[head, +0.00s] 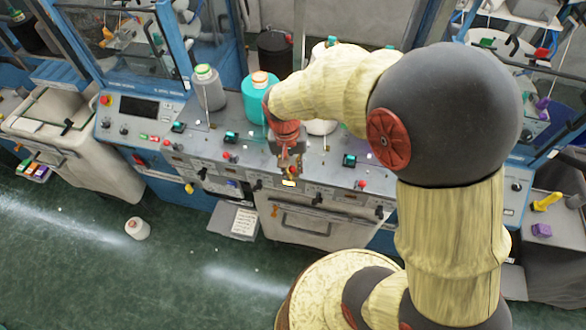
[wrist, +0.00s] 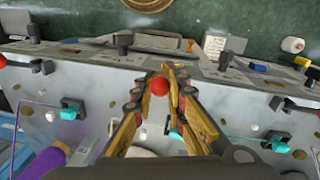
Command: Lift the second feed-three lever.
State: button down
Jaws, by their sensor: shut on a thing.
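In the wrist view, a red ball knob (wrist: 159,86) of a lever sits between the wooden-looking fingertips of my gripper (wrist: 160,84), which is shut on it. Its stem is hidden. In the head view, my gripper (head: 288,166) points down at the front panel of the machine (head: 320,172), and the held knob is covered by it. Similar red knobs stand on either side, one to the left (head: 233,158) and one to the right (head: 361,184); the right one shows at the left edge of the wrist view (wrist: 3,62). No label for feed three is readable.
Teal blocks (head: 349,160) and black knobs (head: 317,198) crowd the panel near my gripper. Behind stand a teal bottle (head: 259,100) and a grey bottle (head: 208,90).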

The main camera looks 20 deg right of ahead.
jog(key=shift+r, duration=0.1)
dwell(0.3)
jog(key=shift+w+d+r+g+p, duration=0.2)
jog(key=shift+g+p, duration=0.3)
jog(key=shift+p, duration=0.2)
jog(key=shift+w+d+g+y+p, duration=0.1)
jog(key=shift+w+g+y+p, duration=0.15)
jog(key=shift+g+y+p, duration=0.4)
jog(key=c, duration=2)
grip_release()
jog(key=v, duration=1.2)
jog(key=shift+s, duration=0.1)
jog(key=shift+f, duration=0.1)
